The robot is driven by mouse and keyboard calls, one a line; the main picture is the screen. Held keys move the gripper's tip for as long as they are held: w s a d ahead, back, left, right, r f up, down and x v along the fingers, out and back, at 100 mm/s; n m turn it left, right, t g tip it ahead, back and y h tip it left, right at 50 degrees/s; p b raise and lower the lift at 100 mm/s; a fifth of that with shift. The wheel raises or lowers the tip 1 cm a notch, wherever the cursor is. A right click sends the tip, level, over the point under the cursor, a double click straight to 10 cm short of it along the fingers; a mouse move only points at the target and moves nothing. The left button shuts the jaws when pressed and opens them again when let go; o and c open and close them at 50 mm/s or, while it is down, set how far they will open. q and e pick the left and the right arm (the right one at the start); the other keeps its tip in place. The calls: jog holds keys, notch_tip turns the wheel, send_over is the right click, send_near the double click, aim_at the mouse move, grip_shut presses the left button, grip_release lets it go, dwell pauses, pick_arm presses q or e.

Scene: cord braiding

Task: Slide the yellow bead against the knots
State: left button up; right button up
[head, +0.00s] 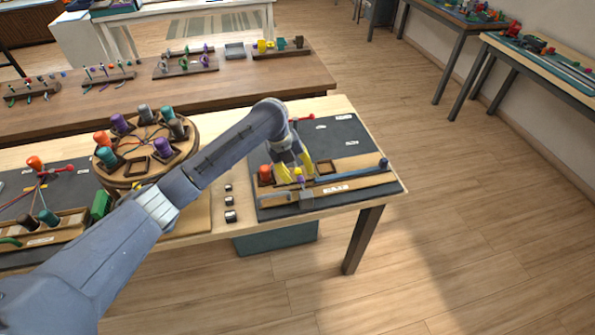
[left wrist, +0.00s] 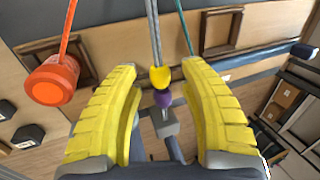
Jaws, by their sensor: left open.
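In the left wrist view, the yellow bead (left wrist: 159,77) sits on a grey cord (left wrist: 154,35), right up against or very close to a purple bead (left wrist: 163,98). A grey block (left wrist: 166,125) is just beyond the purple bead. My left gripper (left wrist: 159,66) is open, its yellow ridged fingers on either side of the beads with a gap at both sides. In the head view, my left gripper (head: 293,174) is low over the right-hand board, with the yellow bead (head: 298,171) between its fingers. I cannot make out the knots. My right gripper is not in view.
An orange bobbin (left wrist: 52,80) on an orange cord lies left of the fingers. A teal cord (left wrist: 187,28) runs close to the right finger. A blue bar (head: 350,174) lies along the board. A round wooden stand (head: 133,182) with several bobbins is to the left.

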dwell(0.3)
pick_arm(q)
grip_shut()
dwell(0.3)
